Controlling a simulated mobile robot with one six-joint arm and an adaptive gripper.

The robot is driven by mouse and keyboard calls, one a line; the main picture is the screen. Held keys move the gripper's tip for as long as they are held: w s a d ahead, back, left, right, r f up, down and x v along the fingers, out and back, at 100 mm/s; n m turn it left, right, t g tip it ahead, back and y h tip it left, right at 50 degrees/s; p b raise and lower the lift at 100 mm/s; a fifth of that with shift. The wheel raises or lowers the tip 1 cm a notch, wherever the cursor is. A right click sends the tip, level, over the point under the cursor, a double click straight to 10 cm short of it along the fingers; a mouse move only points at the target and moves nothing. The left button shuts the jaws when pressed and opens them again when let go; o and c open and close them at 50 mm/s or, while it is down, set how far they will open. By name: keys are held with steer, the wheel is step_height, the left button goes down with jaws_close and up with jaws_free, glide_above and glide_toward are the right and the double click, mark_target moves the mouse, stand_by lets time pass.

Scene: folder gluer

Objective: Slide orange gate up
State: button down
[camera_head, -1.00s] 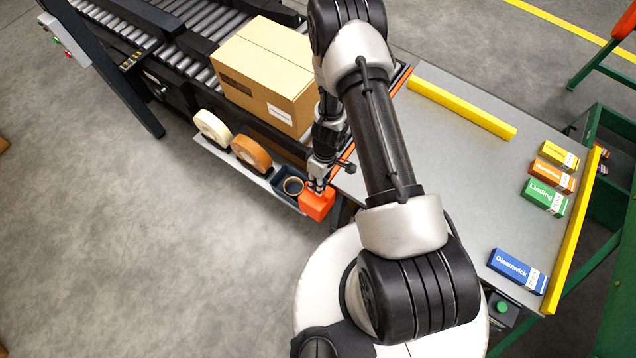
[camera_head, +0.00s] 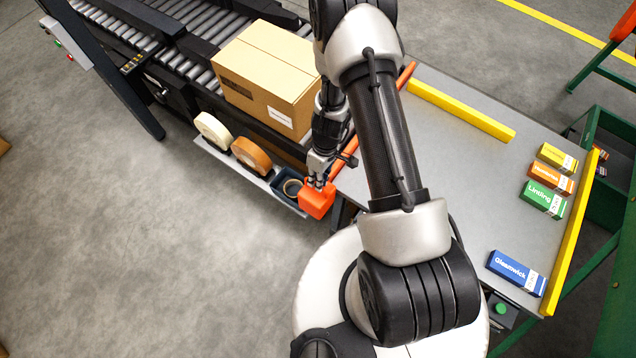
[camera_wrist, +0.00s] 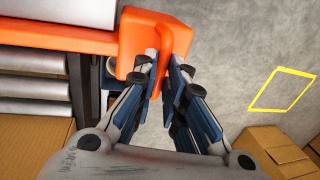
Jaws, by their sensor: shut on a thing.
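The orange gate (camera_head: 405,76) is a long bar between the conveyor and the grey table, partly hidden behind my arm. In the wrist view the bar (camera_wrist: 55,36) runs left from the block (camera_wrist: 135,38), which carries a thin upright grip. My gripper (camera_head: 318,183) points down at the block. In the wrist view its fingers (camera_wrist: 166,68) are closed on the grip from both sides.
A cardboard box (camera_head: 268,78) sits on the rollers behind the gate. The grey table (camera_head: 450,150) holds several small cartons and yellow rails. Open floor lies at the front left.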

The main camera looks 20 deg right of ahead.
steer(key=c, duration=1.7)
jaws_free()
steer(key=shift+r, duration=0.1)
steer(key=shift+o, duration=0.2)
steer(key=shift+r, duration=0.1)
step_height(320, 180, up, 12)
steer(key=w+d, duration=0.1)
steer(key=d, duration=0.1)
steer(key=shift+w, duration=0.2)
steer(key=shift+f, duration=0.2)
